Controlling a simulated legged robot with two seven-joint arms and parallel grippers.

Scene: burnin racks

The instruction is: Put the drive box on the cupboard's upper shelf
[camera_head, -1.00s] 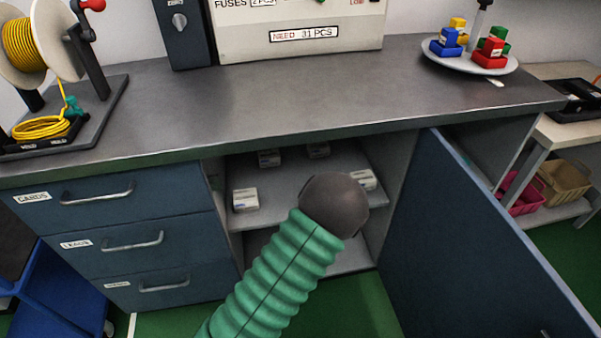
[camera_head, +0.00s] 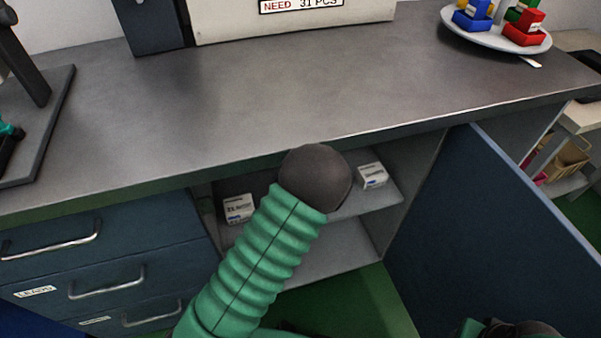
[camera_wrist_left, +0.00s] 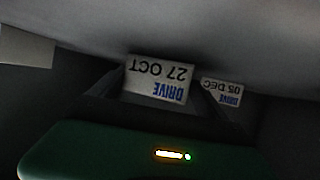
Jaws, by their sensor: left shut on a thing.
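My left gripper (camera_wrist_left: 158,98) is shut on a white drive box (camera_wrist_left: 158,80) labelled "DRIVE 27 OCT", which appears upside down in the left wrist view. The box is close to a grey shelf surface (camera_wrist_left: 200,25); I cannot tell if they touch. Another drive box (camera_wrist_left: 222,93), labelled "05 DEC", is just behind and beside it. In the head view my green-sleeved left arm reaches into the open cupboard, and its dark round joint hides the gripper and held box. Two white boxes, left (camera_head: 238,208) and right (camera_head: 372,175), sit on the upper shelf (camera_head: 350,207).
The blue cupboard door (camera_head: 490,230) stands open at the right. The worktop edge (camera_head: 300,152) overhangs the opening. Drawers (camera_head: 100,270) are at the left. Another pale box (camera_wrist_left: 28,45) shows in the wrist view. A plate (camera_head: 490,36) with coloured blocks is on the worktop.

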